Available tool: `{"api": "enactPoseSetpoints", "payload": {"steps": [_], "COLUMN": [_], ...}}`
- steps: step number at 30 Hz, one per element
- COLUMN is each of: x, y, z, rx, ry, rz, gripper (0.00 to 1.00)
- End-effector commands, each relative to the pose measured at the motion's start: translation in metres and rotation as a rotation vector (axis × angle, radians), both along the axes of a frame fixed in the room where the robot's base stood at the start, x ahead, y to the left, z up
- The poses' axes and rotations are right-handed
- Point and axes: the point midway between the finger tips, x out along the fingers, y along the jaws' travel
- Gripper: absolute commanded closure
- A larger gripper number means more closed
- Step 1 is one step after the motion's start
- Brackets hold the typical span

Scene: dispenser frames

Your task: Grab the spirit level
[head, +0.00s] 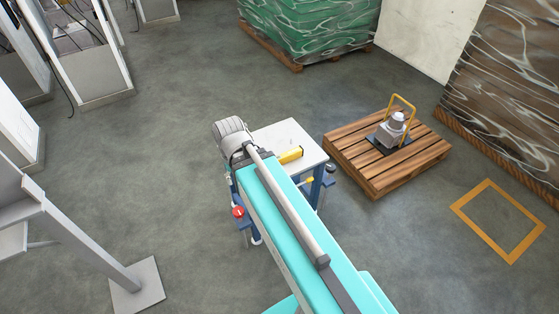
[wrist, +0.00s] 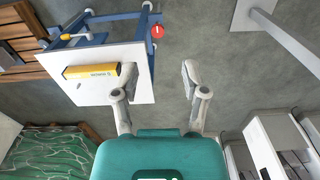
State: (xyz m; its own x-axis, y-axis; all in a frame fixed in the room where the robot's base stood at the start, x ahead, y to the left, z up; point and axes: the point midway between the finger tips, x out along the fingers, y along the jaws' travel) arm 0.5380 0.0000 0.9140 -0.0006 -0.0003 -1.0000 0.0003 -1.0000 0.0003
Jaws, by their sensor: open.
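The spirit level is a yellow bar with dark lettering (wrist: 92,71), lying flat on a small white-topped table (wrist: 110,93). In the head view the level (head: 291,156) shows beside my turquoise arm, which may cover part of it. My gripper (wrist: 159,76) is open and empty. In the wrist view its left finger appears over the table beside the level's right end, and its right finger is over the floor past the table edge. I cannot tell the height between fingers and table. The fingers are not clear in the head view.
The table has a blue frame and a red button (wrist: 157,31) on its side. A wooden pallet (head: 372,167) bearing a grey device with a yellow handle (head: 401,102) stands right of it. Green wrapped goods (head: 300,25) stand behind. Open floor lies left of the table.

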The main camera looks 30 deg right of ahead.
Motion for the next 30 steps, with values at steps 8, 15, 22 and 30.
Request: {"api": "enactPoseSetpoints", "payload": {"steps": [8,15,22,30], "x": [0.004,0.018,0.039,0.065], "y": [-0.002,-0.019,-0.035,-0.054], "z": [-0.009,-0.04,-0.08,-0.123], "rx": [-0.017,-0.099,-0.226,-0.383], "ry": [0.002,0.012,0.041,0.099], "rz": [0.02,0.101,0.243,0.413], "gripper": [0.11,0.11,0.11,0.11]}}
